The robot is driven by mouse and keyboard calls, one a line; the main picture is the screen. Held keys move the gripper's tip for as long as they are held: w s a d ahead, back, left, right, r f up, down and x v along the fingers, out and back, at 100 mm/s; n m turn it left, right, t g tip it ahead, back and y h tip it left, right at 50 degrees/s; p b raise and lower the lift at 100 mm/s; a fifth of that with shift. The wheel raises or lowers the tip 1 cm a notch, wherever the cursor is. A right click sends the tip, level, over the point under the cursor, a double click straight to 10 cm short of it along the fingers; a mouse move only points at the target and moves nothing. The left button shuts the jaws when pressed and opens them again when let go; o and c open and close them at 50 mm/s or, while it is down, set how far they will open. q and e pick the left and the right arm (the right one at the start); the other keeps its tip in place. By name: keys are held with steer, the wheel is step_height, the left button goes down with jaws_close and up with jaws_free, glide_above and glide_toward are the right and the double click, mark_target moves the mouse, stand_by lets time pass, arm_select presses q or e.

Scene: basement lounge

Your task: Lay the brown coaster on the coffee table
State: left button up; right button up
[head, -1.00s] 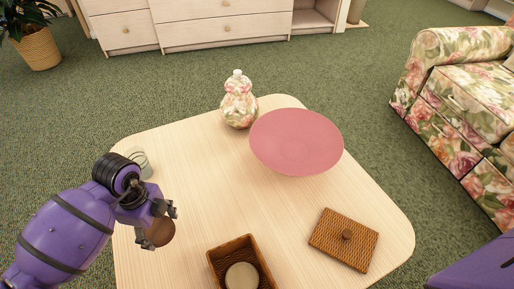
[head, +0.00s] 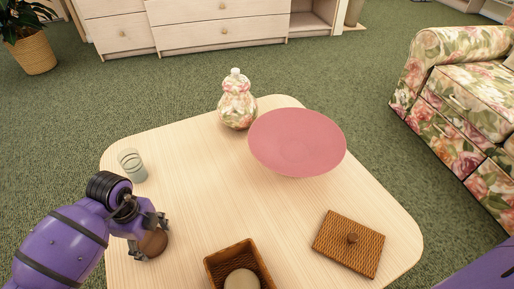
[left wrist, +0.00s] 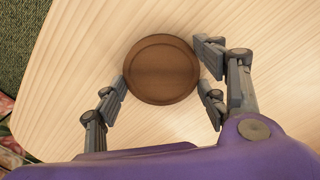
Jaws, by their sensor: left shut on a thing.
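The brown coaster (head: 155,243) is a round, dark brown disc with a raised rim. In the left wrist view the coaster (left wrist: 160,69) lies face-on between the fingers. My left gripper (head: 150,238) is shut on it by its edges, over the left part of the coffee table (head: 200,190). The coaster looks flat and close to the pale wooden top; whether it touches cannot be told. My right gripper is out of view.
A glass (head: 132,165) stands behind my left gripper. A wicker box (head: 212,265) with a pale round thing inside is to its right. A wicker lid (head: 348,245), a pink bowl (head: 297,143) and a floral jar (head: 237,103) occupy the rest. The table's middle is clear.

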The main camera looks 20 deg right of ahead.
mark_target(151, 242)
arm_select(q)
steer(key=o, duration=0.9)
steer(key=shift+o, duration=0.2)
step_height(151, 242, up, 12)
steer(key=p, duration=0.4)
steer(key=shift+r, duration=0.1)
